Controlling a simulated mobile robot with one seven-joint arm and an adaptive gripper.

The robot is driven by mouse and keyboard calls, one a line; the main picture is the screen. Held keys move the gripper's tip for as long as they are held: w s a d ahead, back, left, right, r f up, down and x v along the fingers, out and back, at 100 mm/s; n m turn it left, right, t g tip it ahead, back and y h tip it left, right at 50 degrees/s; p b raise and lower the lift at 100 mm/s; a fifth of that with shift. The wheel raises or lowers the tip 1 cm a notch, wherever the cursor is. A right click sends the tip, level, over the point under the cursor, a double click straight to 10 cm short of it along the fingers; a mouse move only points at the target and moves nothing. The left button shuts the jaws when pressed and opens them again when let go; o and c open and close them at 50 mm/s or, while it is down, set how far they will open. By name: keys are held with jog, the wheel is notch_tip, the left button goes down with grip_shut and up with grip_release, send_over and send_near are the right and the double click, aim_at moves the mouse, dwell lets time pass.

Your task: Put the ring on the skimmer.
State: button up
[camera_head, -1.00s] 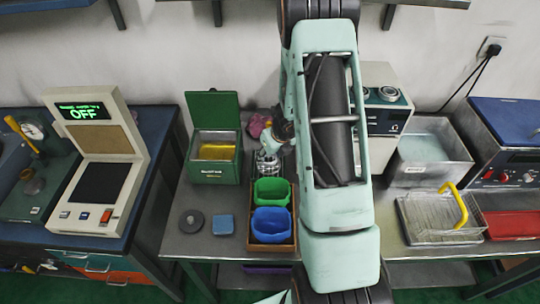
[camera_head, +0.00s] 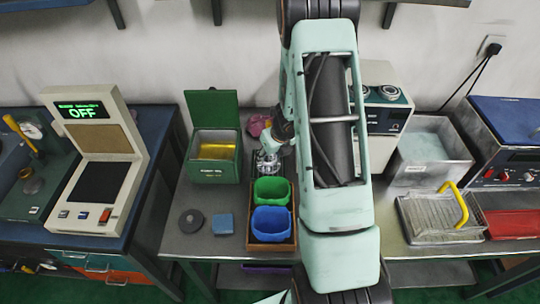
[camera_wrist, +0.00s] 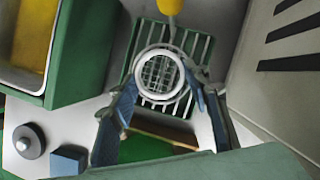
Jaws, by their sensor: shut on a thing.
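My gripper (camera_wrist: 160,85) points down with its two blue-padded fingers shut on a pale metal ring (camera_wrist: 137,75). Through the ring's hole I see a fine wire mesh, which I take as the skimmer (camera_wrist: 158,73). A yellow handle (camera_wrist: 170,5) with a thin grey shank comes toward it from the top of the wrist view. Under them is a slotted green rack (camera_wrist: 200,50). I cannot tell whether the ring touches the mesh. In the head view my gripper (camera_head: 268,162) is small, behind the green bin; the ring and skimmer cannot be made out there.
A green box (camera_head: 213,175) with yellow inside stands left of my gripper. Green (camera_head: 271,190) and blue (camera_head: 271,225) bins sit in front. A dark disc (camera_head: 191,221) and a blue block (camera_head: 223,224) lie nearby. A wire basket with a yellow handle (camera_head: 455,205) is at the right.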

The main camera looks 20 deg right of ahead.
jog(key=shift+f+b, duration=0.6)
jog(key=shift+f, duration=0.1)
dwell(0.7)
jog(key=o, duration=1.2)
notch_tip(320, 180, up, 6)
jog(key=p, duration=0.6)
jog(key=shift+r, duration=0.1)
